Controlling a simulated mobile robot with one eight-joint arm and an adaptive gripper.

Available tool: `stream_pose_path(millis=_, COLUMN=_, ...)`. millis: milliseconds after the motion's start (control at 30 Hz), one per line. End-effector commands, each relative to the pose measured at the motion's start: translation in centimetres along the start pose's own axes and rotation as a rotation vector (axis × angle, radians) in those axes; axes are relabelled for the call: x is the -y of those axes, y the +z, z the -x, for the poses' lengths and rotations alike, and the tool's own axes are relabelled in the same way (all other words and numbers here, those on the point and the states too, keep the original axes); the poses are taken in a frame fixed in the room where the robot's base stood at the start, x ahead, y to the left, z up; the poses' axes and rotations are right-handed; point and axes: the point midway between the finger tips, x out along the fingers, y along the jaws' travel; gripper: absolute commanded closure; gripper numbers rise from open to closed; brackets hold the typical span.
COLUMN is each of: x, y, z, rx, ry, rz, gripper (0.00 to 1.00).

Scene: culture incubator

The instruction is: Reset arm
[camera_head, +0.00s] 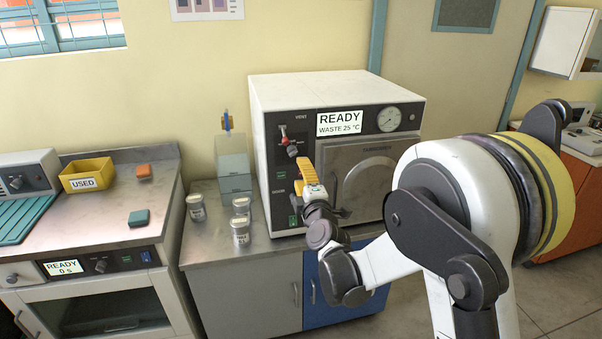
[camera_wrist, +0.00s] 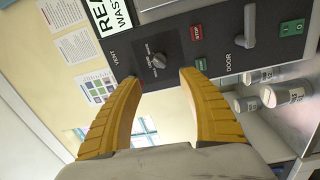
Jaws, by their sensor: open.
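My gripper (camera_head: 308,178) has yellow fingers and is in front of the left control panel of a white sterilizer-like machine (camera_head: 337,86) in the head view. In the wrist view my gripper (camera_wrist: 160,79) is open, with nothing between its fingers. The dark VENT knob (camera_wrist: 158,60) shows just beyond the fingertips, apart from them as far as I can tell. The machine's display (camera_head: 339,123) reads READY, WASTE 25 °C. Its front door (camera_head: 370,165) looks shut, partly hidden behind my arm.
Several lidded jars (camera_head: 240,232) stand on the grey counter left of the machine. A clear container (camera_head: 234,165) stands behind them. A grey DOOR lever (camera_wrist: 249,27) sticks out of the panel.

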Motion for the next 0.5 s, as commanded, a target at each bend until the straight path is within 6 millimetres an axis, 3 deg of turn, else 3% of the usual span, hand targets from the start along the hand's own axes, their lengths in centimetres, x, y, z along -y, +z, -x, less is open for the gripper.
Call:
stream_pose_path(millis=133, x=-0.6, y=0.1, z=0.3, rx=-0.005, ry=-0.012, rz=-0.023, gripper=0.51)
stream_pose_path(millis=267, x=-2.7, y=0.6, z=2.0, rx=-0.025, ry=-0.074, rz=-0.137, gripper=0.51)
stream_pose_path(millis=367, x=-4.7, y=1.3, z=4.8, rx=-0.028, ry=-0.165, rz=-0.287, gripper=0.51)
stream_pose_path(millis=500, x=-6.2, y=2.7, z=10.4, rx=0.028, ry=-0.318, rz=-0.525, gripper=0.51)
